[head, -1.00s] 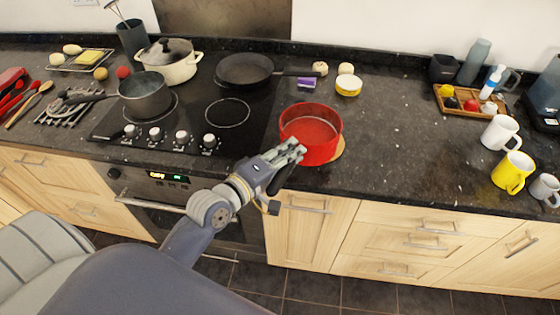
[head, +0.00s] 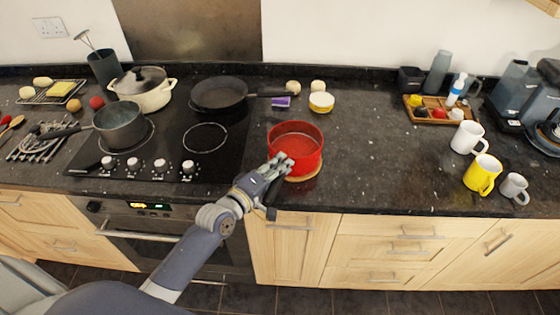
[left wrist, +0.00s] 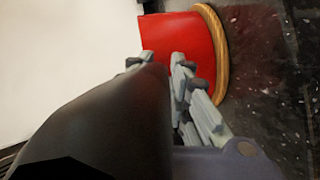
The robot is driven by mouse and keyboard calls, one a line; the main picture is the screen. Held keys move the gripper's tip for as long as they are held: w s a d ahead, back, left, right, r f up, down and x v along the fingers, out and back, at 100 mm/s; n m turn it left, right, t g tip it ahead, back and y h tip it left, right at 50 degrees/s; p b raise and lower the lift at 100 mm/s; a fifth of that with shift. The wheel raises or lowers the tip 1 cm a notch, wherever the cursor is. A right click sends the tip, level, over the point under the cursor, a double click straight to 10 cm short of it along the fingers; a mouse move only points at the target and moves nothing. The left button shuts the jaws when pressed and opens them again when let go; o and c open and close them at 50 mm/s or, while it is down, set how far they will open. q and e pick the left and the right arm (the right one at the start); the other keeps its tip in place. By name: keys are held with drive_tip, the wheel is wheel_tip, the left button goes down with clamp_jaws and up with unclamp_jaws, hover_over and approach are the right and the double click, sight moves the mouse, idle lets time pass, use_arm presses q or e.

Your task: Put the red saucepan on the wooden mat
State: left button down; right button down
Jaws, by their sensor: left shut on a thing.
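The red saucepan (head: 296,157) is upright at the front of the counter, right of the hob. The wooden mat (head: 310,177) shows as a thin rim under its front and right side; the rest is hidden by the pan. In the left wrist view the red wall (left wrist: 180,45) meets the mat's curved edge (left wrist: 217,40), with no clear gap. My left gripper (head: 277,168) is shut on the saucepan's dark handle, which fills the front of the wrist view (left wrist: 105,125). My right gripper is not in view.
The black hob (head: 160,165) carries a grey saucepan (head: 120,127), a cream pot (head: 150,95) and a black frying pan (head: 218,95). A yellow-and-white tub (head: 321,102) stands behind. Mugs, including a yellow one (head: 482,175), stand at the right. The counter between is clear.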

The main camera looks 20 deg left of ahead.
use_arm(q)
drive_tip(key=shift+r, duration=0.3)
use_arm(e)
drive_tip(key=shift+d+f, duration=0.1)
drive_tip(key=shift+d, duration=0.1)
use_arm(q)
drive_tip(key=c, duration=1.8)
unclamp_jaws()
drive_tip(key=shift+f, duration=0.35)
drive_tip(key=o, duration=0.3)
drive_tip(key=shift+s, duration=0.1)
drive_tip(key=shift+o, duration=0.2)
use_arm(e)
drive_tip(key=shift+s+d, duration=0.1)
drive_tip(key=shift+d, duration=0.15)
use_arm(q)
drive_tip(key=shift+r, duration=0.1)
